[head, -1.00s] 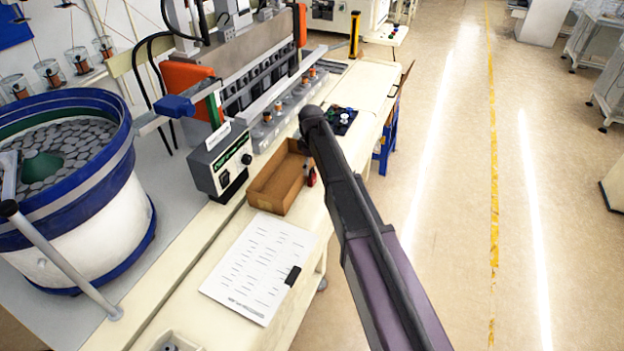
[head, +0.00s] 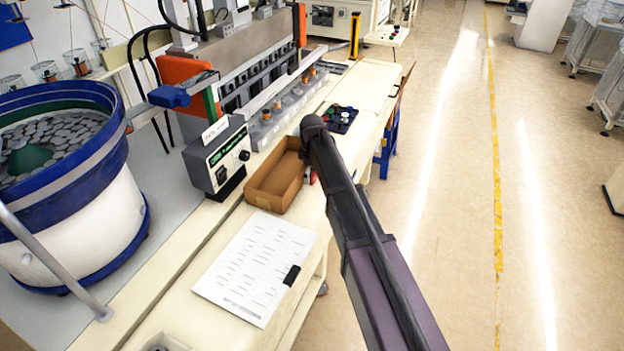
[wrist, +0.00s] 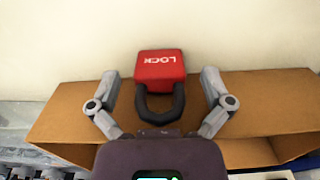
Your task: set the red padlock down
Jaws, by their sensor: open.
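The red padlock (wrist: 159,66), marked LOCK, shows in the wrist view with its dark shackle towards my gripper. My gripper (wrist: 160,76) is open, with one finger on each side of the padlock and a visible gap on both sides. The padlock lies against the cream tabletop, beside the brown cardboard box (wrist: 65,108). In the head view a small bit of red padlock (head: 313,177) shows at the box's right side. My arm hides the rest of it and my gripper there.
The open cardboard box (head: 265,200) looks empty in the head view. A printed sheet (head: 255,265) with a black clip lies nearer on the bench. A control unit (head: 217,158) stands left of the box, and a dark tray (head: 341,119) of small parts lies beyond.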

